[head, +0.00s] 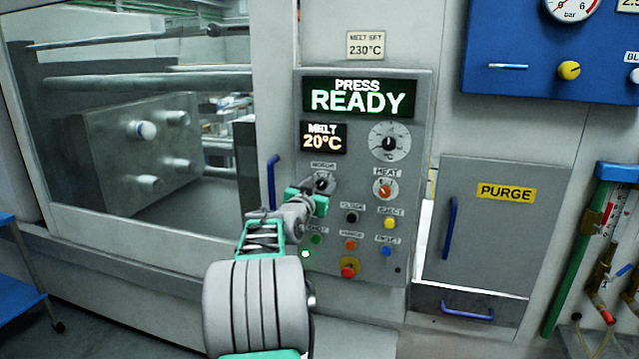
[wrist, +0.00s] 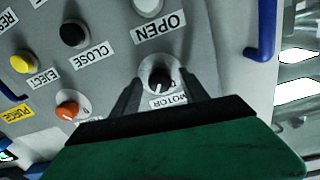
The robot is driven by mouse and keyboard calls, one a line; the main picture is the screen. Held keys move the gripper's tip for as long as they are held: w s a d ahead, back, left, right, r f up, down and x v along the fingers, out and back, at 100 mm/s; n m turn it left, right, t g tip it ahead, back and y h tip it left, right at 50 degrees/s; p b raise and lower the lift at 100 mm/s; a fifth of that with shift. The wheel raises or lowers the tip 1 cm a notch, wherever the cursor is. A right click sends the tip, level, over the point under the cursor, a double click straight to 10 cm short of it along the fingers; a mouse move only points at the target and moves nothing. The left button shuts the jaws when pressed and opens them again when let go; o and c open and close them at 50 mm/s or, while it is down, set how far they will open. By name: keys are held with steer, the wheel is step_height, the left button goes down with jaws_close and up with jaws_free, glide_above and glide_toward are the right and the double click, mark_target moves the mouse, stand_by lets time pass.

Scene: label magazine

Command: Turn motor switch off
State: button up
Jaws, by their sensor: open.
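The motor switch (head: 322,183) is a round dark knob on a light plate under its MOTOR label, on the left of the grey control panel. It also shows in the wrist view (wrist: 159,77), which sees the panel roughly upside down. My gripper (head: 318,191) is at the switch and partly hides it in the head view. In the wrist view, the two dark fingers of my gripper (wrist: 161,72) are open, one on each side of the knob. I cannot tell whether they touch it. The knob's exact pointer direction is hard to read.
The orange HEAT knob (head: 385,188) is right of the switch. Several push buttons and a red emergency stop (head: 348,268) sit below. A blue door handle (head: 272,182) stands close on the left. The display (head: 358,97) reads PRESS READY; the melt display (head: 323,137) reads 20°C.

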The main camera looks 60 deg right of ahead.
jaws_close()
stand_by(0.5)
